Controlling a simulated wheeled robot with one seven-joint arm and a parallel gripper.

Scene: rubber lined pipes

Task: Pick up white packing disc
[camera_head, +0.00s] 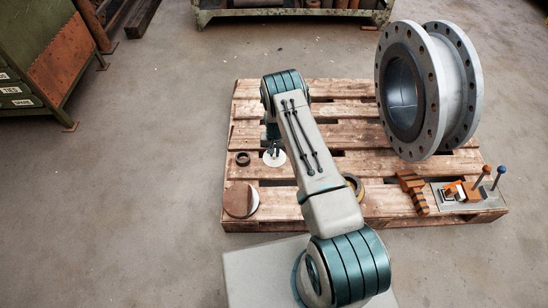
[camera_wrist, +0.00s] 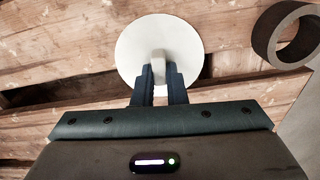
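The white packing disc (camera_wrist: 135,48) is a flat round plate with a pale upright tab at its middle, in the wrist view. It also shows in the head view (camera_head: 274,159) at the left part of the pallet, partly hidden by my arm. My gripper (camera_wrist: 159,72) is over the disc, its two dark fingers close on both sides of the tab with no clear gap. It looks shut on the tab. Whether the disc rests on the boards or is slightly raised, I cannot tell.
The wooden pallet (camera_head: 350,165) carries a large grey flanged pipe (camera_head: 425,90), a dark ring (camera_head: 243,158), a brown-and-white disc piece (camera_head: 238,200), orange-black blocks (camera_head: 412,188) and a plate with a clamp (camera_head: 470,196). A yellowish ring (camera_head: 355,185) is partly behind my arm.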

